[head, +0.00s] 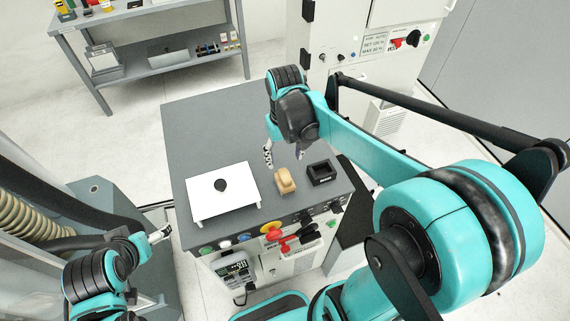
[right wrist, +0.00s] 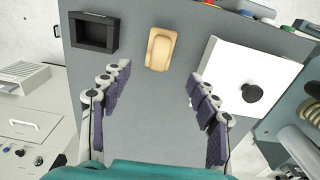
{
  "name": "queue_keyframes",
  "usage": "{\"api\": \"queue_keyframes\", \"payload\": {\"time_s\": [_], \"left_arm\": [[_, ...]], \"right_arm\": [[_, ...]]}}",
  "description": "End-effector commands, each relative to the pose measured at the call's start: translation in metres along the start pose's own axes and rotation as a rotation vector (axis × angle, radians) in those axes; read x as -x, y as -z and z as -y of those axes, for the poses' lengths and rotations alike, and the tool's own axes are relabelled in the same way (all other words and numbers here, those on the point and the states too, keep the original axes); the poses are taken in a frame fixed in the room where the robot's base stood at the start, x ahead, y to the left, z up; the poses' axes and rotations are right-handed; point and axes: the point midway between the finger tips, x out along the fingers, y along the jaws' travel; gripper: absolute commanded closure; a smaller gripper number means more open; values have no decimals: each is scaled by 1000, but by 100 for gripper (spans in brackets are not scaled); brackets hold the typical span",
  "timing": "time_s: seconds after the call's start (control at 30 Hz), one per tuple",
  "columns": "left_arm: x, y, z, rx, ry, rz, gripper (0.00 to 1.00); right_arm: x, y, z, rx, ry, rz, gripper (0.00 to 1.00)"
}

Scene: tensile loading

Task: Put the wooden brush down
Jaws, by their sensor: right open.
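The wooden brush (head: 285,181) rests on the grey cabinet top, between a white platform and a small black tray. In the right wrist view the brush (right wrist: 160,48) lies beyond the fingertips, roughly centred between them, with nothing touching it. My right gripper (head: 284,157) is open and empty above the cabinet top, just behind the brush in the head view. Its two spread fingers (right wrist: 157,84) show in the right wrist view. My left gripper (head: 160,235) is at the lower left, away from the cabinet; its jaws are too small to judge.
The white platform (head: 213,201) with a dark round knob stands left of the brush. The black tray (head: 322,173) is close on its right. Buttons and red handles (head: 284,243) line the cabinet front. The rear of the grey cabinet top (head: 205,130) is clear.

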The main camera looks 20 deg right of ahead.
Motion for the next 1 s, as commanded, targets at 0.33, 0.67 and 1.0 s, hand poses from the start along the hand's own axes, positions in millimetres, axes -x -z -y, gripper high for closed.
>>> {"api": "queue_keyframes", "payload": {"time_s": [0.33,0.67,1.0], "left_arm": [[0,0,0,0,0,0,16],[0,0,0,0,0,0,16],[0,0,0,0,0,0,16]], "right_arm": [[22,-52,17,30,1,-295,39],[18,-88,29,52,16,-586,39],[18,-90,30,54,19,-618,39]]}}
